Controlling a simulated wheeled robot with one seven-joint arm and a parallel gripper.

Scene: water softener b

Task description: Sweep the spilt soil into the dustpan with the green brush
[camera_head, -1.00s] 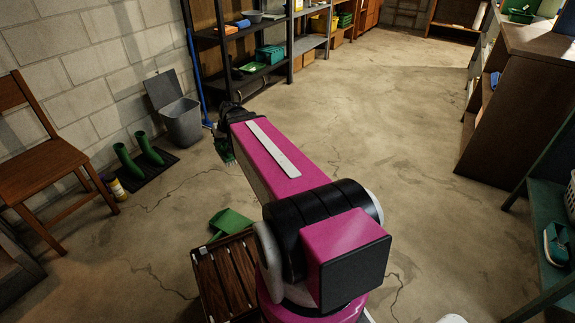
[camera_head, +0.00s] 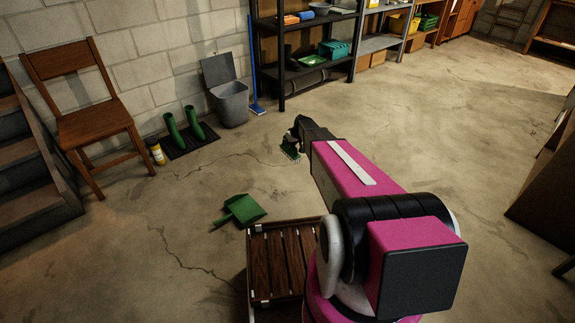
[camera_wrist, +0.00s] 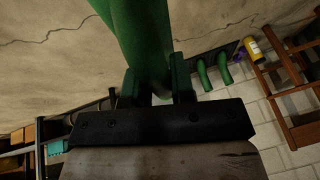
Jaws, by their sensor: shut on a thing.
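My gripper (camera_head: 298,130) is shut on the green brush (camera_head: 290,151), whose bristles hang below it, above the concrete floor. In the wrist view the green brush handle (camera_wrist: 138,35) runs up between the two fingers of my gripper (camera_wrist: 157,80). The green dustpan (camera_head: 243,208) lies on the floor to the left of and nearer than the brush, its handle pointing left. I cannot make out any spilt soil on the floor.
A slatted wooden surface (camera_head: 283,255) is just in front of the dustpan. Green boots (camera_head: 184,130) on a black mat, a grey bin (camera_head: 231,104), a yellow bottle (camera_head: 155,151) and a wooden chair (camera_head: 92,118) line the wall.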

